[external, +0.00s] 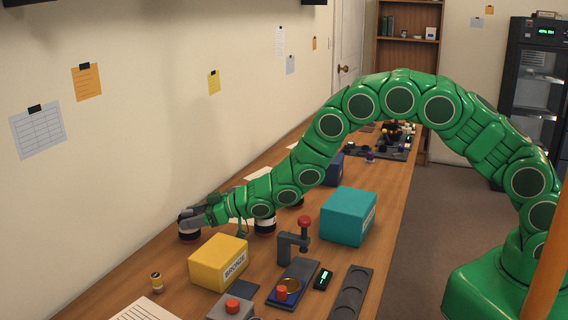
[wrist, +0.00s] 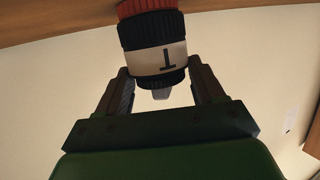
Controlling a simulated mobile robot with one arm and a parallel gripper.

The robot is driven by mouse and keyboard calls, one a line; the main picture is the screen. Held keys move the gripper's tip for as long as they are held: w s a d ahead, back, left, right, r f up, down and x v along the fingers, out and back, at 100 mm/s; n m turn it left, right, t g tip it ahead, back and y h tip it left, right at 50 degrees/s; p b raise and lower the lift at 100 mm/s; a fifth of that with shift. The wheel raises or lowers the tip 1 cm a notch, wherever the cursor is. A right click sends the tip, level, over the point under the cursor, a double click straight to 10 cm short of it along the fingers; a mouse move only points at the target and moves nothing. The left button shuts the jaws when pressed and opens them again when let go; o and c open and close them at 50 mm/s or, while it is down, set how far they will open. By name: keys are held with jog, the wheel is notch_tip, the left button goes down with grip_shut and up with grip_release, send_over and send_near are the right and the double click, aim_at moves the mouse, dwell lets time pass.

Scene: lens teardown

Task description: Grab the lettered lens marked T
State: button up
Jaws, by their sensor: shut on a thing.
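The lens marked T (wrist: 158,58) is a dark ribbed cylinder with a cream band, a black letter T and a red end. In the wrist view it sits between the two fingers of my gripper (wrist: 162,83), the letter upside down. In the external view the lens (external: 189,234) is at the far left of the bench near the wall, with my gripper (external: 188,220) shut on its upper part. I cannot tell whether its red end touches the bench.
Another lens (external: 265,224) stands under my forearm. A yellow box marked BRONZE (external: 212,264), a teal box (external: 347,219), and a dark press with a red knob (external: 291,247) stand nearby. The wall runs close behind my gripper.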

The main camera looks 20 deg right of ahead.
aim_at(192, 210)
jog(key=shift+c, duration=1.1)
jog(key=shift+r, duration=0.5)
notch_tip(192, 210, up, 2)
jog(key=shift+s+d+r, duration=2.35)
jog(key=shift+d+r, duration=0.2)
jog(key=shift+d, duration=0.05)
jog(key=shift+s+d+r, duration=2.35)
jog(key=shift+d+r, duration=0.2)
